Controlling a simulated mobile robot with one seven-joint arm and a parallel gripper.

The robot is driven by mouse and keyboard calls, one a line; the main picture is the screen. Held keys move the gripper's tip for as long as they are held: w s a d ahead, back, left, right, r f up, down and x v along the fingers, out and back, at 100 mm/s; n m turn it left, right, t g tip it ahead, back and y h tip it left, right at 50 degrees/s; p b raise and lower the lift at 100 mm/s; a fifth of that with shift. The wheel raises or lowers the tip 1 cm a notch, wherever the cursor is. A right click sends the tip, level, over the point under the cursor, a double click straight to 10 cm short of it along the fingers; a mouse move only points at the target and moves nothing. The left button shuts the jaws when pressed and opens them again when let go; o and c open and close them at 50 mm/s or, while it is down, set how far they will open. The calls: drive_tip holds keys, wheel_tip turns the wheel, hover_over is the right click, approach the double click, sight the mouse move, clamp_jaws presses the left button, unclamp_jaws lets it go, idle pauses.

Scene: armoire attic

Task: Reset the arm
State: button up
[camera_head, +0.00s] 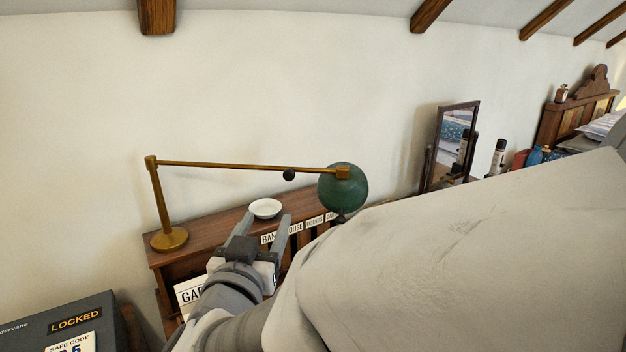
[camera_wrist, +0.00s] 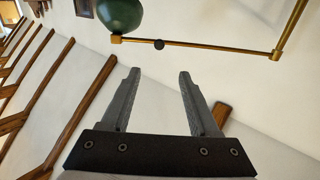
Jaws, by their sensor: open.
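My gripper (camera_head: 264,232) is grey with two straight fingers. In the head view it is in front of the wooden shelf unit, near a white bowl (camera_head: 265,208). In the wrist view my gripper (camera_wrist: 156,75) has its two fingers wide apart, with only wall and ceiling between them. It is open and empty. My pale arm crosses the lower right of the head view and hides part of the shelf.
A brass lamp (camera_head: 168,238) with a green shade (camera_head: 343,188) stands on the wooden shelf unit (camera_head: 207,228). The shade also shows in the wrist view (camera_wrist: 119,14). A mirror (camera_head: 455,145) stands right. A grey safe (camera_head: 95,312) reading LOCKED is at lower left.

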drive_tip(key=s+d+r+n+g+y+p, duration=0.1)
drive_tip(key=d+n+g+y+p, duration=0.1)
drive_tip(key=d+g+y, duration=0.15)
drive_tip(key=s+d+r+n+g+y+p, duration=0.1)
drive_tip(key=s+d+r+n+g+y, duration=0.15)
drive_tip(key=d, duration=0.25)
drive_tip(key=s+d+f+m+g+h+p, duration=0.1)
drive_tip(key=s+d+f+m+g+h, duration=0.2)
drive_tip(key=s+d, duration=0.9)
wheel_tip(320, 180, down, 2)
drive_tip(key=d+g+h, duration=0.1)
drive_tip(key=d+g, duration=0.1)
drive_tip(key=g, duration=0.1)
drive_tip(key=shift+s+p, duration=0.15)
drive_tip(key=shift+p, duration=0.2)
